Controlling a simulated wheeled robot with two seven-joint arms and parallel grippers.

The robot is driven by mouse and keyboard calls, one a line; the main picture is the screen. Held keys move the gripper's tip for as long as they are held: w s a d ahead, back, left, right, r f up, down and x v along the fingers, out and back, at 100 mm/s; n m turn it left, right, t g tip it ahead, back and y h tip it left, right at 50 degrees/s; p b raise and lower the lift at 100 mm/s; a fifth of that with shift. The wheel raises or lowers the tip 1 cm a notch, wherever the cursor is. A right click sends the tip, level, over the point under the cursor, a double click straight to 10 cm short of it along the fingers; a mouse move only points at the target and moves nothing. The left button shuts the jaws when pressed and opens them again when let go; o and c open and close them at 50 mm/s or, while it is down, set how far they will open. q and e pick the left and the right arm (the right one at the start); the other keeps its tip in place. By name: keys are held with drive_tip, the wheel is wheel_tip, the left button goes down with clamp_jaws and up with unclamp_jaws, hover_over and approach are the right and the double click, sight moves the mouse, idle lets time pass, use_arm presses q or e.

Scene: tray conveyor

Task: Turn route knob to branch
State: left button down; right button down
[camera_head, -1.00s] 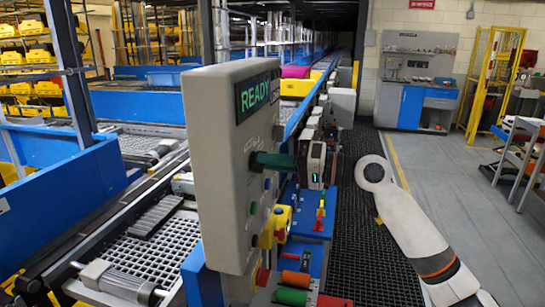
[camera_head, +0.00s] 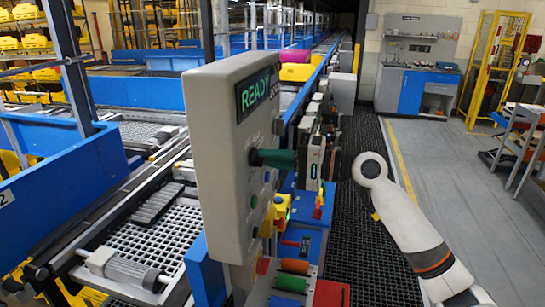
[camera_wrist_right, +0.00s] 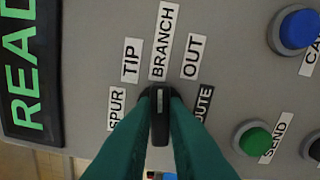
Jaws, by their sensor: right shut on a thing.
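The control panel (camera_head: 222,150) stands in the middle of the head view, with a green READY display (camera_head: 257,92). My right gripper (camera_head: 262,158) reaches its face from the right, with teal fingers shut on the route knob. In the right wrist view the black route knob (camera_wrist_right: 159,122) sits between the teal fingertips (camera_wrist_right: 160,108). Its pale line points up, toward the BRANCH label (camera_wrist_right: 164,42). The TIP label (camera_wrist_right: 131,60) is left of that, and the OUT label (camera_wrist_right: 193,56) is right. The ROUTE label is partly hidden by a finger. My left gripper is not in view.
A green SEND button (camera_wrist_right: 254,138) and a blue button (camera_wrist_right: 296,29) lie right of the knob. Below the panel are a yellow-housed button (camera_head: 278,212) and coloured rollers (camera_head: 292,283). Conveyors run along the left. The floor at the right is open.

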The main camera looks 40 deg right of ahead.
drive_tip(key=c, duration=1.4)
unclamp_jaws()
drive_tip(key=shift+c, duration=0.2)
drive_tip(key=b+v, duration=0.6)
drive_tip(key=v, duration=0.6)
drive_tip(key=shift+b, duration=0.3)
